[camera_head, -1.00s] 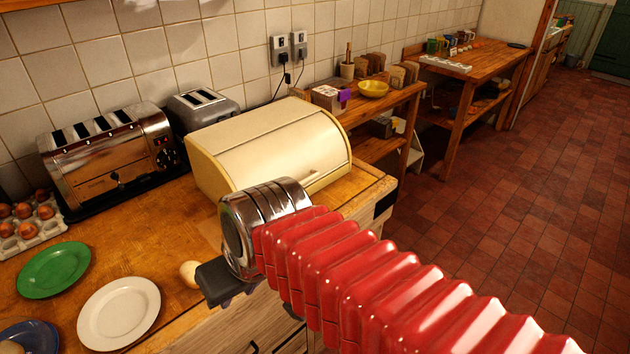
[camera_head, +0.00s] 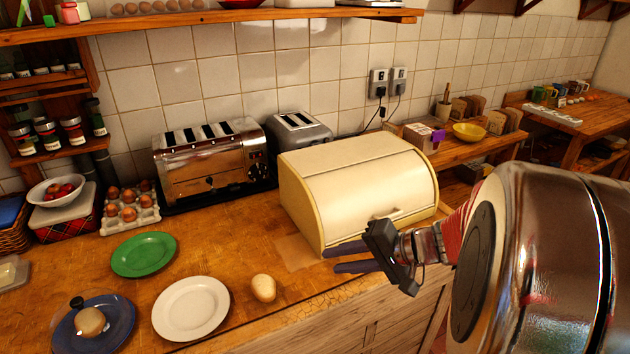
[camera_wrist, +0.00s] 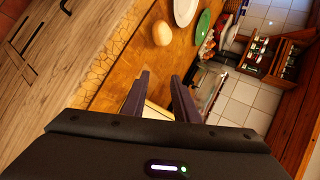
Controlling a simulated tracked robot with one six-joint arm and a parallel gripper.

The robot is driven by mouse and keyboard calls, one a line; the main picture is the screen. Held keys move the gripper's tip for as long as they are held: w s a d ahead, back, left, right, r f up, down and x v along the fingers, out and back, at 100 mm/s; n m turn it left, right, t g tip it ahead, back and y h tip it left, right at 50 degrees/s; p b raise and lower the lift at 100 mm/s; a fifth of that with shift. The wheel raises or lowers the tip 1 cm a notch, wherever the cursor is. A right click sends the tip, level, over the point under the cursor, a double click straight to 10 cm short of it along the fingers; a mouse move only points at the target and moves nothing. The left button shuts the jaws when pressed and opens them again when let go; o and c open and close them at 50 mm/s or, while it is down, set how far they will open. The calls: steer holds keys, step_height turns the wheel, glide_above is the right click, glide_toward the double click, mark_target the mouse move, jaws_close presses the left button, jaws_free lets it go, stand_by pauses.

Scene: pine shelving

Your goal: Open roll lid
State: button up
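A cream bread bin (camera_head: 360,190) with a curved roll lid stands on the wooden counter, to the right of the toasters. Its lid (camera_head: 375,185) is down, with a thin handle (camera_head: 391,217) low on its front. My gripper (camera_head: 345,257) is in front of the bin's lower left front corner, its two dark fingers pointing left. The fingers are apart with nothing seen between them. The wrist view also shows my gripper (camera_wrist: 160,85), with a small cream part of something behind the fingers. I cannot tell whether the fingers touch the bin.
A potato-like item (camera_head: 263,288), a white plate (camera_head: 190,308) and a green plate (camera_head: 144,254) lie left of my gripper. A chrome toaster (camera_head: 210,165), a grey toaster (camera_head: 298,132) and an egg tray (camera_head: 130,212) stand at the back. Bare counter lies between.

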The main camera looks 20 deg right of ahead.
steer(key=s+d+f+m+t+h, duration=0.1)
steer(key=d+m+t+h, duration=0.2)
steer(key=d, duration=0.9)
steer(key=s+d+f+m+t+h, duration=0.1)
steer(key=d+m+t+h, duration=0.2)
steer(key=d, duration=0.9)
steer(key=shift+s+d+f+m+t+h, duration=0.2)
steer(key=shift+d+f+m+t+h, duration=0.15)
steer(key=shift+m, duration=0.55)
steer(key=shift+w, duration=0.1)
steer(key=x, duration=1.3)
steer(key=shift+w+a, duration=0.15)
steer(key=shift+w, duration=0.2)
steer(key=shift+c, duration=0.3)
steer(key=c, duration=0.6)
jaws_close()
steer(key=shift+s+f, duration=0.1)
steer(key=shift+f, duration=0.05)
